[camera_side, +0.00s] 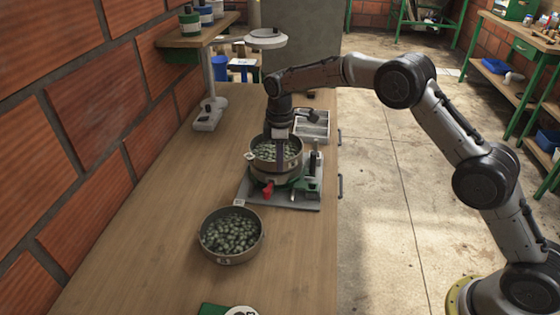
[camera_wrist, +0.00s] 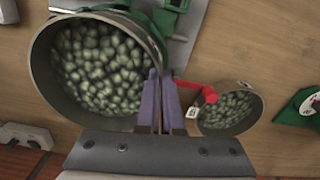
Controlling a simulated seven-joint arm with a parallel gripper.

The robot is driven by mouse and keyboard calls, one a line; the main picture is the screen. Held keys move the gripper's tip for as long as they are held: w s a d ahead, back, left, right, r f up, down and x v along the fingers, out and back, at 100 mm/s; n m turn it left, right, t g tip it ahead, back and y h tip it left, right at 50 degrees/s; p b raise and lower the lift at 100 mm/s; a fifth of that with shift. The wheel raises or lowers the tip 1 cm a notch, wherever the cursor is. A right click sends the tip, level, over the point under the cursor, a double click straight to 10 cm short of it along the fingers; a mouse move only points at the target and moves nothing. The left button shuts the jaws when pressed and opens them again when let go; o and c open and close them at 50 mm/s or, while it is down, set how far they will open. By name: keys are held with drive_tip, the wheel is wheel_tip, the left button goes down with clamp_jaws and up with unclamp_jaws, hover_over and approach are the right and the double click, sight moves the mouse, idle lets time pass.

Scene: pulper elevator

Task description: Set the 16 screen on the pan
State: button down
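A round metal screen (camera_side: 262,160) full of grey-green beans is at the green-and-grey stand, directly over a lower round metal part (camera_side: 272,176) that looks like the pan. I cannot tell whether the two touch. The screen (camera_wrist: 45,85) fills the left of the wrist view. My gripper (camera_side: 281,170) points down at its near rim; the fingers (camera_wrist: 161,85) are close together with the rim between them. A second round vessel (camera_side: 230,256) of beans stands on the bench nearer the side camera; it also shows in the wrist view (camera_wrist: 228,126). Its tag is unreadable.
The stand has a red handle (camera_side: 267,190) and a grey base plate (camera_side: 262,202). A grey tray (camera_side: 313,124) lies behind it. A white scale-like post (camera_side: 209,115) stands at the back left. The bench (camera_side: 150,235) is clear at left.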

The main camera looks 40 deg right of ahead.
drive_tip(key=shift+f, duration=0.35)
idle(0.5)
drive_tip(key=c, duration=1)
unclamp_jaws()
drive_tip(key=shift+f, duration=0.1)
wheel_tip(320, 180, up, 14)
